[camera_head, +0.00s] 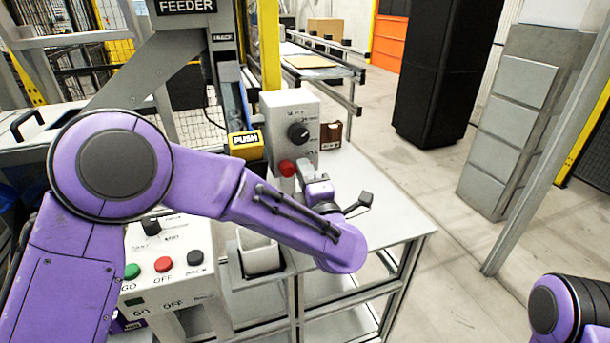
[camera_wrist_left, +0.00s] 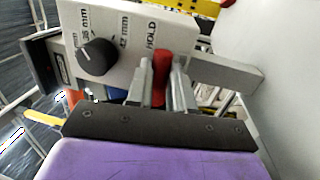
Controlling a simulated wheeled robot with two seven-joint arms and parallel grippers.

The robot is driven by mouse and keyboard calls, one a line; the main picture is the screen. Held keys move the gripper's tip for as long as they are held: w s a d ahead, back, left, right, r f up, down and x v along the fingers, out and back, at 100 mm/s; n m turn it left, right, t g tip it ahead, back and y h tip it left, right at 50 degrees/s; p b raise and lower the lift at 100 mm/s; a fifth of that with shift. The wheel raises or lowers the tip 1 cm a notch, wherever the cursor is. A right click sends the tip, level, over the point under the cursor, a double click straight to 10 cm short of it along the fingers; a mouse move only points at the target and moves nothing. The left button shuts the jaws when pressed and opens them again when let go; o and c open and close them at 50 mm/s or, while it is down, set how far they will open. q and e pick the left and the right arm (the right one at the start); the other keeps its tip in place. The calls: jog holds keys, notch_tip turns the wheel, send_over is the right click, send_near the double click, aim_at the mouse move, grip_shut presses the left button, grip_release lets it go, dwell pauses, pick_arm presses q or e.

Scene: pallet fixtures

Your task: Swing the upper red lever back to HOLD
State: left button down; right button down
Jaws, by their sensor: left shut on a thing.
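The red lever (camera_head: 287,168) is on the lower front of a white panel box (camera_head: 284,106), and only its red end shows in the head view. In the left wrist view the red lever (camera_wrist_left: 160,65) stands between the two grey fingers of my left gripper (camera_wrist_left: 161,80), just beside the printed word HOLD. My left gripper (camera_head: 297,172) is shut on the lever; its fingers are partly hidden in the head view. The lever's pivot is hidden. My right gripper is out of view.
A black knob (camera_head: 298,132) sits on the same panel, above the lever. A yellow PUSH block (camera_head: 245,144) is left of the panel. A box with green, red and black buttons (camera_head: 163,264) stands at lower left.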

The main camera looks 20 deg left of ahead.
pick_arm(q)
jog(key=shift+r, duration=0.15)
jog(key=c, duration=1)
grip_release()
jog(key=shift+w, duration=0.1)
jog(key=b+v, duration=0.2)
jog(key=v, duration=0.8)
jog(key=shift+d+b, duration=0.2)
jog(key=shift+b, duration=0.15)
